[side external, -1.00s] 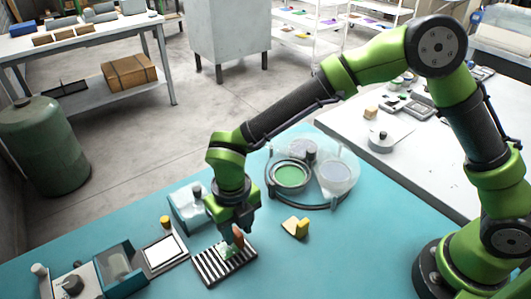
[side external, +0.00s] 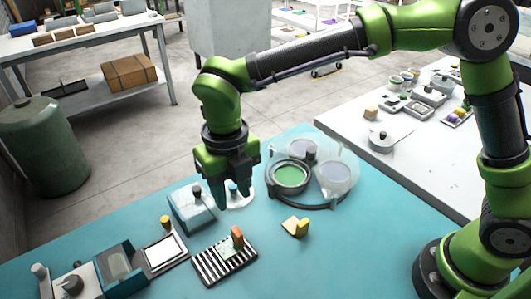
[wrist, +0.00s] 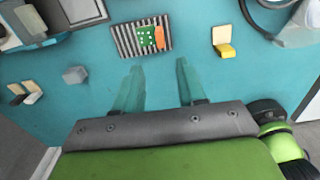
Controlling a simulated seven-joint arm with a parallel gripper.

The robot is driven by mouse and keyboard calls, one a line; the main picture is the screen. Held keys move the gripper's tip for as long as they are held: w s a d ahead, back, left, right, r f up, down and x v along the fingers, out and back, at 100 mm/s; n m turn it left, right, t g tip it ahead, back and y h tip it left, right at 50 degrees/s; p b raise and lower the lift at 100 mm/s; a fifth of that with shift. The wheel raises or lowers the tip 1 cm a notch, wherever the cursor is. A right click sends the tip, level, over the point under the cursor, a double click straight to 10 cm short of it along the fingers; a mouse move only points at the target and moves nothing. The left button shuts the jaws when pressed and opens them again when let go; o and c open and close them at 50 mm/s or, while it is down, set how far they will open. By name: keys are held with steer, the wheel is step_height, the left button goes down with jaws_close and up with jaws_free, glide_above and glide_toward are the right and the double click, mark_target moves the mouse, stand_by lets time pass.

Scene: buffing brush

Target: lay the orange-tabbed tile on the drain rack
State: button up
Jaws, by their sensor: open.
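The tile (side external: 227,251), pale green with an upright orange tab (side external: 238,236), lies on the black-and-white striped drain rack (side external: 209,273). In the wrist view the green tile (wrist: 147,38) and its orange tab sit on the right part of the rack (wrist: 123,40), within its outline. My gripper (side external: 232,203) is open and empty, raised above the table and apart from the tile. Its two fingers (wrist: 156,66) also show spread in the wrist view, with bare table between them.
A yellow block-like piece (side external: 296,227) sits right of the rack. A round stand with dishes (side external: 308,178) is behind it. A pale blue box (side external: 190,207) and a white tray (side external: 165,250) stand left of the rack. The table's front right is clear.

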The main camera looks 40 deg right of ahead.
steer(key=s+d+r+m+t, duration=0.2)
steer(key=d+r+m, duration=0.2)
steer(key=d+m, duration=0.5)
steer(key=s+d+r+m+t, duration=0.15)
steer(key=d+r+m, duration=0.25)
steer(key=d+m, duration=0.6)
steer(key=s+d+m+t+y, duration=0.2)
steer(key=s+d+m, duration=0.5)
steer(key=m, duration=1.4)
steer(key=shift+s+d+r+t, duration=0.15)
steer(key=shift+s+r+t, duration=0.15)
steer(key=shift+t, duration=0.55)
